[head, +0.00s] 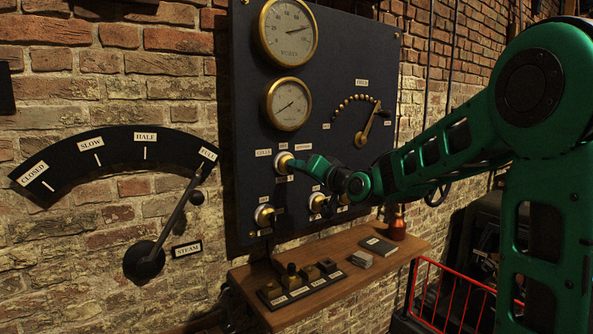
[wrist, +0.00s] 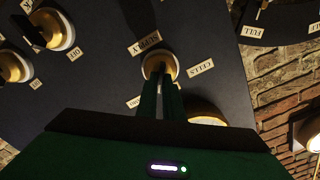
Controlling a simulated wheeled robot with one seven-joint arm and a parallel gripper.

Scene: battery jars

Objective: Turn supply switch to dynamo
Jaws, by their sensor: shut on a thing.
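The supply switch (head: 282,159) is a round brass-rimmed knob on the dark panel, below the lower dial. In the wrist view the switch (wrist: 157,62) has the SUPPLY label (wrist: 146,42) and the CELLS label (wrist: 201,68) beside it. In the head view the cells label (head: 263,153) is at its left and the dynamo label (head: 303,147) at its upper right. My gripper (head: 295,163) is shut on the switch's handle; its green fingers (wrist: 160,82) cover most of it. Which way the handle points cannot be told.
A field lever (head: 368,125) is at the right. A wooden shelf (head: 330,290) with small blocks and a copper-coloured bottle (head: 397,222) juts out below. A steam lever (head: 178,225) is on the brick wall.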

